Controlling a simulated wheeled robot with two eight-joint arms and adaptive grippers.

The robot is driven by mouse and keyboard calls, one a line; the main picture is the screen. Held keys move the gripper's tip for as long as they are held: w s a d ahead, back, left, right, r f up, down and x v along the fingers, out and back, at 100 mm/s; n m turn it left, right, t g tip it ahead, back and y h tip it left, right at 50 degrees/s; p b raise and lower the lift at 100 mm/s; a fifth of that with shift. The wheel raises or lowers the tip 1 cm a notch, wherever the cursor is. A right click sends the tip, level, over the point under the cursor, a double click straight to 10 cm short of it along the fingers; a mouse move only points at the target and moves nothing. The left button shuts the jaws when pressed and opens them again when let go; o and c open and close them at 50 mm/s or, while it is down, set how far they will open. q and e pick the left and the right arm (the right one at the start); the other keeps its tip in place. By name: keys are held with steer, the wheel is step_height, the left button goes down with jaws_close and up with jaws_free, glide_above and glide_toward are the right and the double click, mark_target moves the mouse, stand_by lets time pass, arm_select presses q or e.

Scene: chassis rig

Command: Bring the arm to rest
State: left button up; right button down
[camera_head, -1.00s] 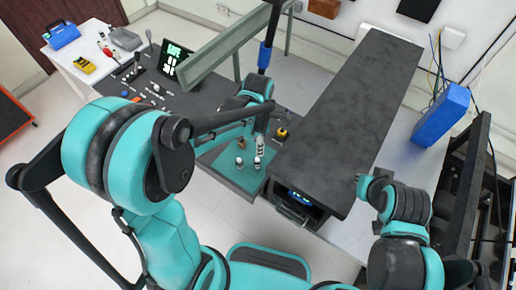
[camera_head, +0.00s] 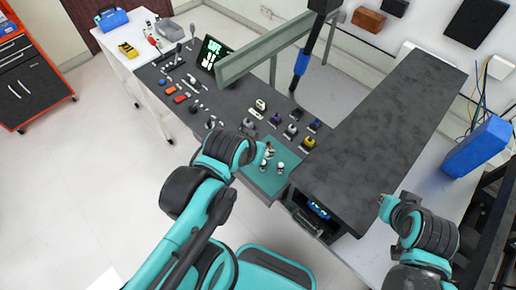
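My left arm comes in from the bottom left and bends over the dark work table. Its gripper end (camera_head: 258,152) is by the left edge of a teal mat (camera_head: 268,184); its fingers are too small and hidden to read. Small white-and-dark pieces (camera_head: 280,167) stand on the mat, with a small brownish piece (camera_head: 270,150) behind them. My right arm is folded at the lower right. Its gripper end (camera_head: 385,206) is beside the dark raised bench top, clear of the mat, and its fingers cannot be made out.
The dark table (camera_head: 222,98) carries several small parts and a lit screen (camera_head: 212,54). A long dark bench top (camera_head: 385,120) stands right of the mat, and a blue box (camera_head: 478,145) lies at the far right. A red tool cabinet (camera_head: 30,75) is at the left. The left floor is clear.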

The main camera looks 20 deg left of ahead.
arm_select(q)
steer(key=shift+m, duration=0.4)
arm_select(e)
steer(key=shift+w, duration=0.1)
arm_select(q)
step_height(320, 180, down, 6)
steer(key=b, duration=0.6)
arm_select(e)
step_height(320, 180, down, 6)
steer(key=shift+f, duration=0.15)
arm_select(q)
steer(key=shift+s+f, duration=0.1)
steer(key=shift+f, duration=0.05)
